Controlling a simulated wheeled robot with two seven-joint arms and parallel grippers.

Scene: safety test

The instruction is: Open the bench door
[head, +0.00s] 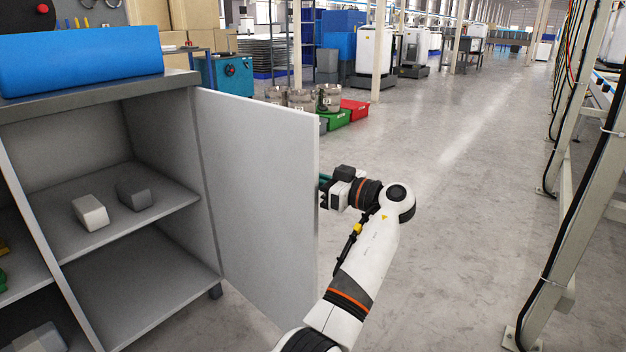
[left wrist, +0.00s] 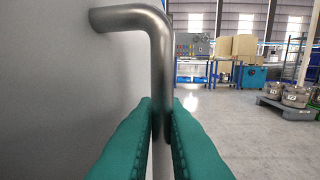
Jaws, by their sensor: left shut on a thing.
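The bench door (head: 257,185) is a flat grey panel, hinged at the bench's right side. It stands swung wide out from the bench (head: 100,84), and the compartment behind it is exposed. My left gripper (head: 325,181) is at the door's outer edge, its fingers partly hidden behind the panel. In the left wrist view, the door (left wrist: 55,90) fills the left side. There the teal fingers of my left gripper (left wrist: 162,140) are closed around the bent metal door handle (left wrist: 158,60). The handle is hidden in the head view. My right gripper is not in view.
Two small grey blocks (head: 90,212) (head: 135,193) lie on the bench's inner shelf. A blue box (head: 80,60) sits on top. Green (head: 338,120) and red (head: 354,109) bins stand on the floor beyond the door. The floor to the right is clear up to a metal frame (head: 565,190).

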